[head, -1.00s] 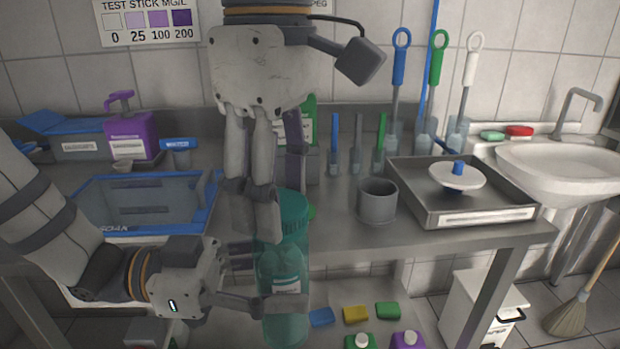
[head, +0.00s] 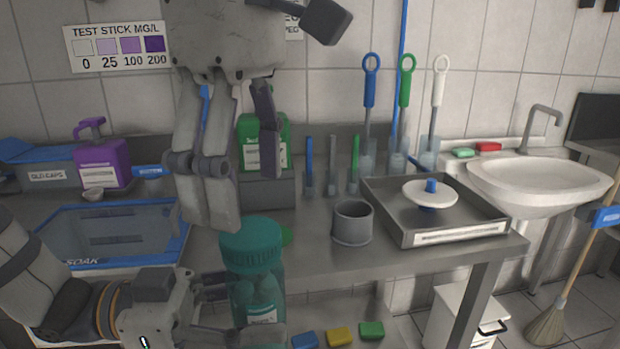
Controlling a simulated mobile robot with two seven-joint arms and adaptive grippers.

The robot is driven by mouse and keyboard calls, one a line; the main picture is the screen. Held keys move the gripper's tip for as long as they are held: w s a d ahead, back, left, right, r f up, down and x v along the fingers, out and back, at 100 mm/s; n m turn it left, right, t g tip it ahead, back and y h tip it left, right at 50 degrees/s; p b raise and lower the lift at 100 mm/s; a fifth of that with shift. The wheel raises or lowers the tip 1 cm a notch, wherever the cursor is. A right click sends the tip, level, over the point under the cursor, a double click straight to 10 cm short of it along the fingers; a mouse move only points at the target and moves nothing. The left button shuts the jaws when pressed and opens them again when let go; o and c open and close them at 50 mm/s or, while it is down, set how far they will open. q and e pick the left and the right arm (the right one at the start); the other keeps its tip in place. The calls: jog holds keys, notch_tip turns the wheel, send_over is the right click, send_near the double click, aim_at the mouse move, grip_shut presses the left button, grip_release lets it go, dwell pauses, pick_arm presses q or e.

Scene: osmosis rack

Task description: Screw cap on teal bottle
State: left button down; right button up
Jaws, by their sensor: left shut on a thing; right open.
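The teal bottle (head: 258,302) stands upright at the front of the bench, translucent, with a pale label low on its side. A ribbed teal cap (head: 251,243) sits on its top; I cannot tell how tightly. My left gripper (head: 257,324) comes in from the left and is shut around the bottle's lower body, which its fingers partly hide. My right gripper (head: 248,202) hangs from above with its fingers spread and nothing between them. One fingertip is near the cap's upper left edge and the other is above and behind the cap.
A blue-rimmed soak basin (head: 183,240) lies left. A grey cup (head: 352,222) and a metal tray (head: 470,237) with a white disc (head: 430,193) stand right. A green jug (head: 264,140) and upright brushes (head: 370,82) are behind. Bench surface shows between bottle and cup.

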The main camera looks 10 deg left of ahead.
aim_at(250, 231)
jog(key=shift+c, duration=0.2)
jog(key=shift+r+n, duration=0.8)
jog(key=shift+r, duration=0.95)
jog(key=shift+f, duration=4)
jog(key=shift+c, duration=0.6)
jog(key=c, duration=1.1)
jog(key=o, duration=1.4)
jog(key=shift+c, duration=0.2)
